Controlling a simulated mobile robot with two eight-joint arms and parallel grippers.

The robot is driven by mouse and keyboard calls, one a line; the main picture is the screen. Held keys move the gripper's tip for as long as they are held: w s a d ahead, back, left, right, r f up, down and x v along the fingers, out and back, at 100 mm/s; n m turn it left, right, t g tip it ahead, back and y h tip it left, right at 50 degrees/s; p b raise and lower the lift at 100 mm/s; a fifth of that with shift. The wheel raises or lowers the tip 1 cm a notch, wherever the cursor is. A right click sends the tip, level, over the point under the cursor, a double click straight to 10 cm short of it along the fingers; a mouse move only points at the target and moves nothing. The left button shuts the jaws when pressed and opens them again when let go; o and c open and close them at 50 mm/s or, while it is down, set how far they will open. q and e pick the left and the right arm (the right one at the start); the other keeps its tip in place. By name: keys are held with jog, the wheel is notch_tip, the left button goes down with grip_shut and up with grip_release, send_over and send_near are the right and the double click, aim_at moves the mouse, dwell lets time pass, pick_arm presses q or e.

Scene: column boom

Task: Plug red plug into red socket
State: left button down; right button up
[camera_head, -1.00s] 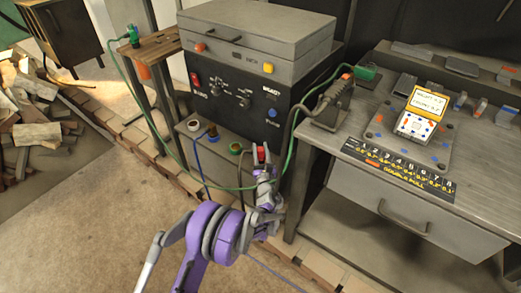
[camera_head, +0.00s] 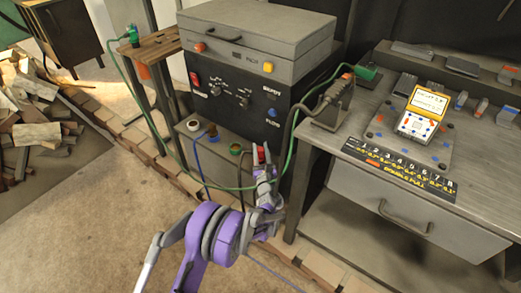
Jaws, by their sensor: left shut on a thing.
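My left gripper (camera_head: 263,172) is at the lower front of the dark equipment box, reaching up from the purple arm. It is shut on the red plug (camera_head: 261,152), whose red top shows just above the fingers. The plug is at the right end of the row of round sockets on the ledge below the box. The gripper covers the spot beneath the plug, so I cannot tell whether a red socket is there or how deep the plug sits. My right gripper is not in view.
A green-rimmed socket (camera_head: 236,148), a blue-cabled plug (camera_head: 213,132) and a white socket (camera_head: 194,125) line the ledge. A green cable (camera_head: 170,150) loops in front. The workbench (camera_head: 330,140) with a yellow meter (camera_head: 424,111) stands at right. Open floor lies at lower left.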

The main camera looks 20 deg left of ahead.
pick_arm(q)
jog(key=shift+f+b, duration=0.4)
jog(key=shift+f, duration=0.15)
jog(key=c, duration=0.8)
grip_release()
jog(key=b+v, duration=0.2)
jog(key=v, duration=0.9)
